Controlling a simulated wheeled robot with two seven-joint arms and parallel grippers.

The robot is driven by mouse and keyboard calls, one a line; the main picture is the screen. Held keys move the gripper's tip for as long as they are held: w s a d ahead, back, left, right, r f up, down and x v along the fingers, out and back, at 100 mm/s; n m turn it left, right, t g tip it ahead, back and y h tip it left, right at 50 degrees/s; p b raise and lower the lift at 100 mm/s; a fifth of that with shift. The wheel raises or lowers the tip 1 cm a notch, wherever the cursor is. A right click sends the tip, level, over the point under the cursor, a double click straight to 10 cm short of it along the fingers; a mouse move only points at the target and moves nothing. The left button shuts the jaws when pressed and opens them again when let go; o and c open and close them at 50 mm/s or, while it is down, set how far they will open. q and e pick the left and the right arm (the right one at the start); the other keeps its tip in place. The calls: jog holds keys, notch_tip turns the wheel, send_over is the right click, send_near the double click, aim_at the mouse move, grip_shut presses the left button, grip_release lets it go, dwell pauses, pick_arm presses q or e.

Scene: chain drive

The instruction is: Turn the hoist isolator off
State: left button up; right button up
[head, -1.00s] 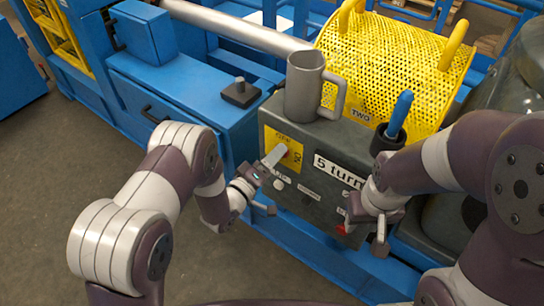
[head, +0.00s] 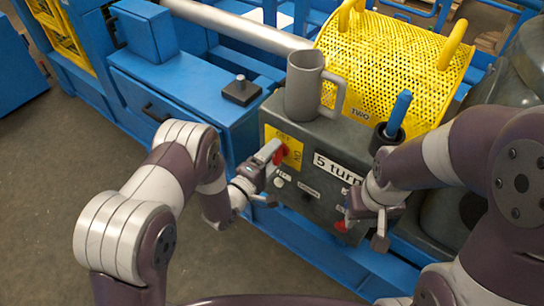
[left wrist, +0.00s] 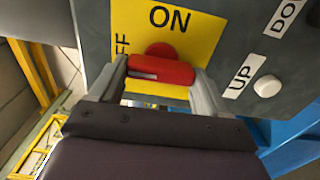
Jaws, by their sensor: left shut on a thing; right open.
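The isolator is a red handle (head: 281,154) on a yellow plate (head: 293,141) lettered OFF along the top and ON at the right, on the grey control box. In the left wrist view the red handle (left wrist: 161,69) lies crosswise between the fingertips, a pale mark at its left end, the side of the OFF lettering. ON stands above it. My left gripper (head: 272,155) is shut on the handle and partly hides it in the head view. My right gripper (head: 364,228) is open and empty, near the box's lower right.
A grey mug (head: 303,88) stands on the control box (head: 325,140). A blue-handled tool (head: 399,112) stands in a dark holder beside it. A yellow perforated guard (head: 385,65) is behind. A red knob (head: 342,227) sits by my right gripper. Up and Down buttons are below the plate.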

pick_arm(q)
jog(key=shift+w+r, duration=0.15)
jog(key=o, duration=0.9)
jog(key=shift+o, duration=0.6)
jog(key=v, duration=1.2)
jog(key=shift+s+a+p, duration=0.2)
jog(key=shift+s+p, duration=0.1)
jog(key=shift+p, duration=0.1)
